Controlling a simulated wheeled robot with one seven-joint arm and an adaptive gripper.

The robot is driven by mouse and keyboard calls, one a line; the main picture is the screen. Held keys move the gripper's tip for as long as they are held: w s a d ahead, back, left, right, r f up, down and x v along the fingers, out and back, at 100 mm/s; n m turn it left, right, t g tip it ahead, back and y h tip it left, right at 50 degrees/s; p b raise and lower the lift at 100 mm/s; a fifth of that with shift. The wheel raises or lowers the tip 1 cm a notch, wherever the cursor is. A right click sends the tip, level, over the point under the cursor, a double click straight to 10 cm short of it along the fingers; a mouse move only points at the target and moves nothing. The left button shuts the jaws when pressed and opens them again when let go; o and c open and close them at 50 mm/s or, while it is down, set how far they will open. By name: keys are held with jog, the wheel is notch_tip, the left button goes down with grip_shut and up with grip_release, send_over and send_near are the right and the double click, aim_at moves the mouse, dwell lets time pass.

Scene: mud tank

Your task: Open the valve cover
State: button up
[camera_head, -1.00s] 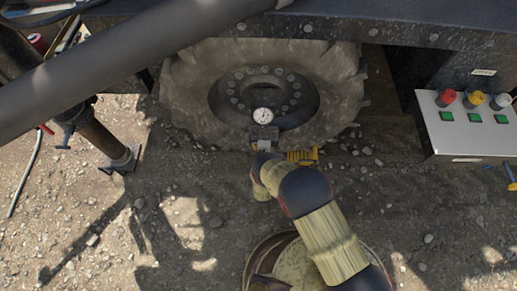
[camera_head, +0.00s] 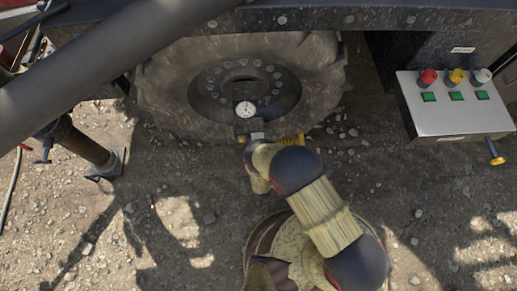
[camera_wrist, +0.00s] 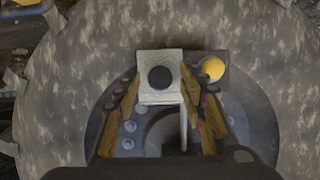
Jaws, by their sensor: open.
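In the wrist view, a pale square block with a round black centre (camera_wrist: 160,77), perhaps the valve cover, lies between the tips of my gripper (camera_wrist: 161,90). A yellow knob (camera_wrist: 213,68) on a dark part sits just right of the block. My arm hides the area below the block.
A large muddy tyre (camera_head: 163,100) stands behind the gauge. A control box (camera_head: 450,122) with red, yellow and white knobs and green buttons is at the right. A dark pipe (camera_head: 100,60) crosses the upper left, above a post (camera_head: 85,148). The gravel ground is mostly open.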

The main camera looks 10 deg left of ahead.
jog(key=v, duration=1.2)
jog(key=shift+f, duration=0.1)
dwell(0.4)
